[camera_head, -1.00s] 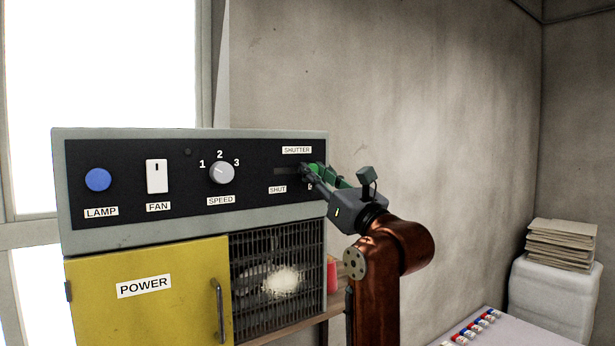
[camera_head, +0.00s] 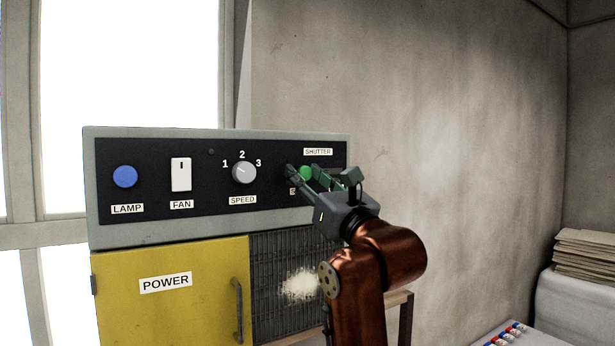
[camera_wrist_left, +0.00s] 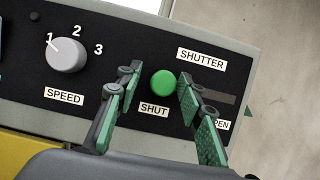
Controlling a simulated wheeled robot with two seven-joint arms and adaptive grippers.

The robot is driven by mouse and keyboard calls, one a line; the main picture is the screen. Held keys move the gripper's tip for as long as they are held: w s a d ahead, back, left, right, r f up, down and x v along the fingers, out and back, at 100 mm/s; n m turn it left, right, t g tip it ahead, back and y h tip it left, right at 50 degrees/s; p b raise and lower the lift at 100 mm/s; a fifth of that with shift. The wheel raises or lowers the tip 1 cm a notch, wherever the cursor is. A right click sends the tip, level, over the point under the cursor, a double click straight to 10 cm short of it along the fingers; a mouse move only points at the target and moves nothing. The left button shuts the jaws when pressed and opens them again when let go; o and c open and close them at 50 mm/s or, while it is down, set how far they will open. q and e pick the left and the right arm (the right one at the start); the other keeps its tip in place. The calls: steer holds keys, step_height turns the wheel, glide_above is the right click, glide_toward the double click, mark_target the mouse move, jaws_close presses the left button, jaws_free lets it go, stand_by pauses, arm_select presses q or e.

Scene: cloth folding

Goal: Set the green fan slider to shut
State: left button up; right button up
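The green slider knob (camera_head: 306,173) is on the black control panel under the SHUTTER label (camera_head: 318,152). In the left wrist view the knob (camera_wrist_left: 163,84) sits at the left end of its slot, just above the SHUT label (camera_wrist_left: 153,110). The bare slot (camera_wrist_left: 219,97) runs right toward the partly hidden OPEN label. My left gripper (camera_wrist_left: 155,92) is open, with one finger on each side of the knob. The right finger is close to the knob; I cannot tell if it touches. My right gripper is not in view.
Left along the panel are the speed dial (camera_head: 244,172), the white fan switch (camera_head: 181,174) and the blue lamp button (camera_head: 125,177). Below are a yellow POWER door (camera_head: 190,300) with a handle and a dark grille (camera_head: 268,265). A wall stands behind my arm.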

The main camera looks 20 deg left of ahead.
arm_select(q)
steer(key=shift+o, duration=0.2)
steer(key=shift+w, duration=0.15)
steer(key=shift+s+d+f, duration=0.2)
steer(key=shift+s+d, duration=0.05)
steer(key=shift+d, duration=0.1)
steer(key=v, duration=1.1)
